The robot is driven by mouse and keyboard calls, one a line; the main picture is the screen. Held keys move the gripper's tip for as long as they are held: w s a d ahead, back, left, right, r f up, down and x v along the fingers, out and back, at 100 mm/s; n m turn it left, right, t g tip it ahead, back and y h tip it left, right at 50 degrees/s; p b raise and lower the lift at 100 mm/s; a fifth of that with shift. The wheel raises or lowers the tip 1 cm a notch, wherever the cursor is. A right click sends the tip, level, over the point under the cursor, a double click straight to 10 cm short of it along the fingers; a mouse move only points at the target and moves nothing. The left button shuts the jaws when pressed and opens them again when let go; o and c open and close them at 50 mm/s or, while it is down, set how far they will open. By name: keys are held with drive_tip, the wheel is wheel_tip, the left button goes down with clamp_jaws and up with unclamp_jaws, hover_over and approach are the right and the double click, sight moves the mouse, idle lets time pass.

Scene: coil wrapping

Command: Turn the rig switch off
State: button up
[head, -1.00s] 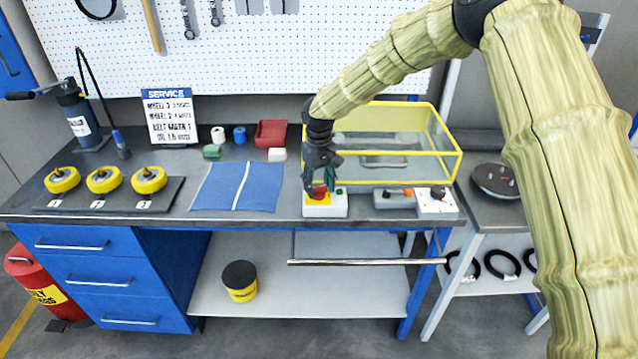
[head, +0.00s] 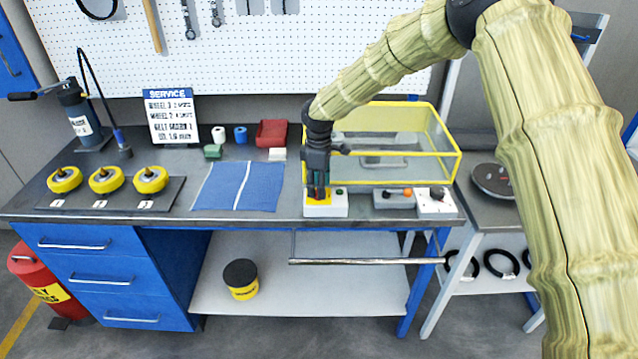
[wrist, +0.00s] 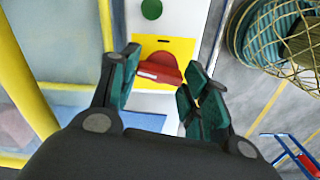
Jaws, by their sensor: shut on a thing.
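The rig switch is a red knob (wrist: 158,67) on a yellow plate (wrist: 181,46), on a white box (head: 325,209) at the front edge of the workbench. A green button (wrist: 151,9) sits on the same box. My gripper (head: 318,196) points down over the box. In the wrist view, my gripper (wrist: 160,72) has its two fingers on either side of the red knob and is shut on it. The fingers hide the knob in the head view.
A yellow-framed clear guard (head: 446,140) stands right behind the box. A grey box with an orange button (head: 395,199) and a white box with a black knob (head: 436,207) sit to the right. A blue cloth (head: 240,187) lies to the left.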

drive_tip(key=shift+n, duration=1.1)
drive_tip(key=o, duration=1)
drive_tip(key=shift+r, duration=0.15)
wheel_tip(320, 180, up, 12)
drive_tip(key=shift+f, duration=0.15)
drive_tip(key=shift+f, duration=0.1)
